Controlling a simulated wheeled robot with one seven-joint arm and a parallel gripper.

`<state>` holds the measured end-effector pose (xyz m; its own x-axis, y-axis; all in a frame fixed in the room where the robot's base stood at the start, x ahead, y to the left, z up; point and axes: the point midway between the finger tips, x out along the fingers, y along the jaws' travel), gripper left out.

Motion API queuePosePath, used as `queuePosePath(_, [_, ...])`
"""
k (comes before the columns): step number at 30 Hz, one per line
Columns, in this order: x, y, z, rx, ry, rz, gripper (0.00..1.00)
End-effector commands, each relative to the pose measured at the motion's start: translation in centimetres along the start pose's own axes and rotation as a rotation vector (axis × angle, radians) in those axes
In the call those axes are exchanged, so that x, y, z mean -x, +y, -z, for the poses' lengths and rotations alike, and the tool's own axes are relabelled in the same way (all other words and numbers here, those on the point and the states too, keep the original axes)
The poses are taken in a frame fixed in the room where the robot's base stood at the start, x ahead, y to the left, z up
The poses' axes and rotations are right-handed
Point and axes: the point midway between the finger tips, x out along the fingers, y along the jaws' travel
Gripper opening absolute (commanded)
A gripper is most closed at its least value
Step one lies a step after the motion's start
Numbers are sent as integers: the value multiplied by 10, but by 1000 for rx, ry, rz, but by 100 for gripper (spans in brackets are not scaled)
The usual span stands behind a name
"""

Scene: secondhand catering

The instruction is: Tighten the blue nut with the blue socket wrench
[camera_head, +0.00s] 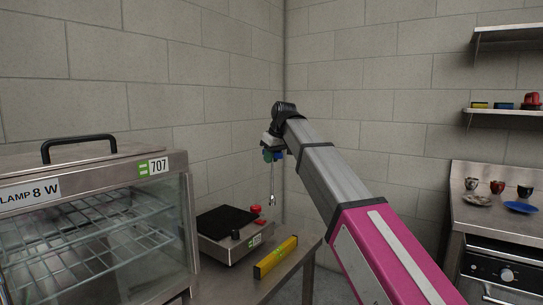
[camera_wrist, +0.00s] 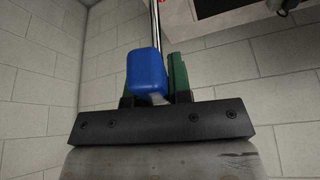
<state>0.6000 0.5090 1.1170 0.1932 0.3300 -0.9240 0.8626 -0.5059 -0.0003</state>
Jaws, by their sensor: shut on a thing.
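My gripper (camera_head: 272,154) is high over the back corner of the steel table, near the wall corner. It is shut on the blue handle of the socket wrench (camera_wrist: 146,72). The wrench's thin metal shaft (camera_head: 272,182) hangs down from the gripper, and its lower end is close above or in front of the table area. In the wrist view the green fingers (camera_wrist: 178,78) show beside and behind the blue handle. I cannot make out a blue nut in either view.
A scale-like machine (camera_head: 222,250) with a black top and red knob (camera_head: 256,209) stands on the table. A yellow spirit level (camera_head: 275,258) lies before it. A glass display case (camera_head: 185,225) fills the left. Cups (camera_head: 497,187) stand on a cooker at right, below a shelf (camera_head: 500,111).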

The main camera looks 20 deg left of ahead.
Motion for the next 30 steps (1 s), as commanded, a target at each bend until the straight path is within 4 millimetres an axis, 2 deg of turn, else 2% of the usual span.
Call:
queuePosePath(15, [-42, 0, -18, 0, 1, -1, 0])
queuePosePath(30, [-46, 0, -19, 0, 1, -1, 0])
